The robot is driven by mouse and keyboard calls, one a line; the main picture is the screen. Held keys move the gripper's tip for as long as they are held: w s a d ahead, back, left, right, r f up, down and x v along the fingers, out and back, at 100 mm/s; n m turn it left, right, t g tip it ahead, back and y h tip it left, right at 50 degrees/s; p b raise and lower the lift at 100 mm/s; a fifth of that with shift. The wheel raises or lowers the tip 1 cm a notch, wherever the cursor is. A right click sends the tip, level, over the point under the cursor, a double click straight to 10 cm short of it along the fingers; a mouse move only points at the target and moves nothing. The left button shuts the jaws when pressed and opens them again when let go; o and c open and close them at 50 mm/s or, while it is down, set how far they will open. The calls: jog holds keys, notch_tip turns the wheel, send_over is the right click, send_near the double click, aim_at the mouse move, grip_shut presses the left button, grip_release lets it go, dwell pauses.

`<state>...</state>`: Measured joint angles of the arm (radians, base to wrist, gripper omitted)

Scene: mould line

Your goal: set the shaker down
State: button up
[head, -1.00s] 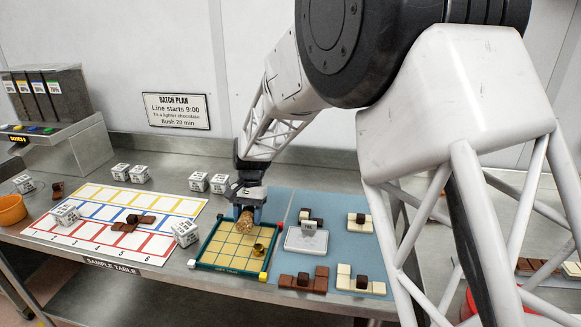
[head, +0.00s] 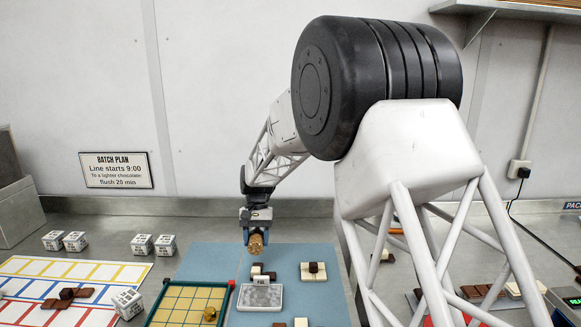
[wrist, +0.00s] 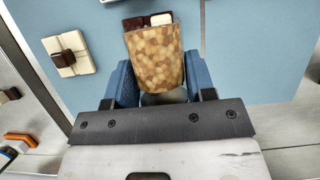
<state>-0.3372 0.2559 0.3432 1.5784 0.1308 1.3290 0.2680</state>
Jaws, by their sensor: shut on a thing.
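The shaker (head: 256,243) is a small tumbler with a mottled brown and tan surface. My gripper (head: 257,226) is shut on it and holds it over the blue mat (head: 212,258), near the mat's far part. In the wrist view the shaker (wrist: 156,60) sits between the blue fingers of my gripper (wrist: 150,88), tilted in the picture. Its height above the mat is hard to tell. It partly hides dark and white chocolate pieces (wrist: 148,20) beyond it.
A white piece with a brown block (head: 314,270) lies to the right. A green-framed yellow grid tray (head: 180,305) is at left, with a small brass piece (head: 209,314). Several white cubes (head: 142,244) stand farther left.

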jog(key=w+d+r, duration=0.2)
jog(key=w+d, duration=0.1)
jog(key=d, duration=0.6)
jog(key=w+d+r, duration=0.2)
jog(key=w+d, duration=0.2)
jog(key=d, duration=0.6)
jog(key=w+d+r, duration=0.2)
jog(key=w+d, duration=0.2)
jog(key=d, duration=0.5)
jog(key=shift+d+r, duration=0.2)
jog(key=shift+d, duration=0.05)
jog(key=shift+a, duration=0.15)
dwell(0.5)
